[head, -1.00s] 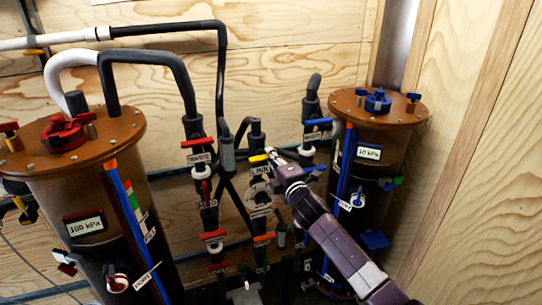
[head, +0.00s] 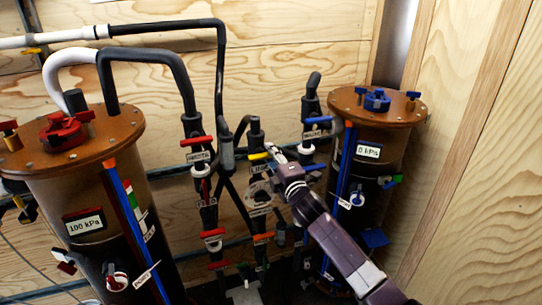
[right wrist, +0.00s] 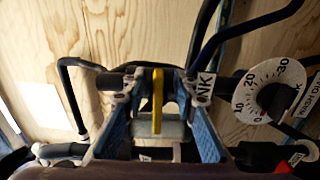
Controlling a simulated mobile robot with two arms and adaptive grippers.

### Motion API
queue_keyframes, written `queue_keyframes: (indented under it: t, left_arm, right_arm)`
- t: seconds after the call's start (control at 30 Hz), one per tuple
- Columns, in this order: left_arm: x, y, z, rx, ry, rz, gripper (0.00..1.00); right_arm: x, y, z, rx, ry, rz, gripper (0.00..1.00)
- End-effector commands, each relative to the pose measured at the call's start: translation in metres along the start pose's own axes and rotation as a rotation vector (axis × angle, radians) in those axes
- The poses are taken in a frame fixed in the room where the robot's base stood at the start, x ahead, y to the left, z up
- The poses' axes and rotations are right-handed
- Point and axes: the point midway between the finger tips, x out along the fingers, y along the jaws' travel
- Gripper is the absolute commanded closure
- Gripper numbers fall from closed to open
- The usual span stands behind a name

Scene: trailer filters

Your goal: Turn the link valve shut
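The link valve has a yellow handle (head: 259,156) on the middle pipe, above a LINK label that is partly legible. My right gripper (head: 276,152) reaches it from the right, with its fingertips close to the handle. In the right wrist view the yellow handle (right wrist: 157,100) stands upright between the two blue-sided fingers of the right gripper (right wrist: 160,105). The fingers are open, with a gap on each side of the handle. The valve body is partly hidden behind the gripper. My left gripper does not show.
A filter canister with a red cap (head: 62,130) stands left, and one with a blue cap (head: 377,100) right. Red-handled valves (head: 197,141) and a blue-handled valve (head: 318,120) flank the link pipe closely. A round dial (right wrist: 270,90) sits right of the fingers.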

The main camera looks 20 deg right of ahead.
Motion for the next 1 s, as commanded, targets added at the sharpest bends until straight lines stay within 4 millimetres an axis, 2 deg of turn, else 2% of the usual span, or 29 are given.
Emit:
queue_keyframes:
  t: [0.23,0.37,0.8,1.0]
  left_arm:
    - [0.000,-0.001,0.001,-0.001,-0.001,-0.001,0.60]
    - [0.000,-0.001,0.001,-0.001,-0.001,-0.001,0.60]
    - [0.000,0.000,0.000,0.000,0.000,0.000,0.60]
    - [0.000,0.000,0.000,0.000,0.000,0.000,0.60]
  right_arm:
    - [-0.002,0.001,0.000,-0.002,0.000,0.001,0.74]
    - [-0.011,0.000,0.000,-0.002,0.000,0.001,0.74]
    - [-0.084,-0.001,0.000,-0.002,0.001,-0.001,0.74]
    - [-0.110,-0.001,0.000,-0.001,0.000,0.000,0.74]
